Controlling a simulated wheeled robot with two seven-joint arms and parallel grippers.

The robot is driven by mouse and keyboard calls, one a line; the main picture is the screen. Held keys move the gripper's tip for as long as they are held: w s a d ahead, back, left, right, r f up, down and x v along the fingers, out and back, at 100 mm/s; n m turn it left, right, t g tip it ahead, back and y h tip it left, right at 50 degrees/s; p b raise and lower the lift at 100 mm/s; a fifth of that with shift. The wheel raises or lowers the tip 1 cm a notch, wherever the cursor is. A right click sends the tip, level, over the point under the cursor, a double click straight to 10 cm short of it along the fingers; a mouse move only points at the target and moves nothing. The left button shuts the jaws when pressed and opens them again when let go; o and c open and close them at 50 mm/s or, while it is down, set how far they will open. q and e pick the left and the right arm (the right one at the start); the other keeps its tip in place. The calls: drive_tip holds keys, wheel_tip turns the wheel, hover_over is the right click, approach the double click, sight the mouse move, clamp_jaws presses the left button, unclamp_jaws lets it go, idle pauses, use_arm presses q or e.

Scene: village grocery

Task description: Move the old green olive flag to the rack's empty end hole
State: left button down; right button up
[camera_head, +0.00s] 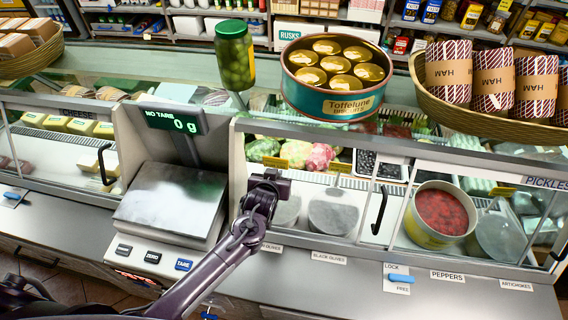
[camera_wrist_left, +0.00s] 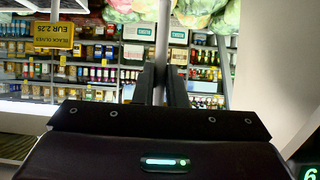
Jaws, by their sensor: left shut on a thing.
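My left gripper (camera_head: 268,184) reaches over the counter edge beside the scale, at the front of the middle display case. It is shut on a pale thin upright strip, seen between the dark fingers in the left wrist view (camera_wrist_left: 162,84); it looks like a flag's stick. A yellow flag (camera_head: 275,162), likely the green olive flag, shows just above the fingertips, its writing unreadable. The black olive flag (camera_head: 340,167) stands to its right; it reads EUR 2.25 in the left wrist view (camera_wrist_left: 53,36). I cannot make out the rack or its empty end hole. My right gripper is not in view.
The scale (camera_head: 170,200) stands close left of the gripper. A jar of olives (camera_head: 235,56), a Toffelune tin (camera_head: 335,106) and a basket of ham (camera_head: 480,118) stand on the case top. A pan of peppers (camera_head: 440,215) is at the right.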

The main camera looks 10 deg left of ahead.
use_arm(q)
drive_tip(key=s, duration=0.9)
drive_tip(key=shift+s, duration=0.3)
drive_tip(key=shift+f, duration=0.1)
drive_tip(key=shift+s, duration=0.1)
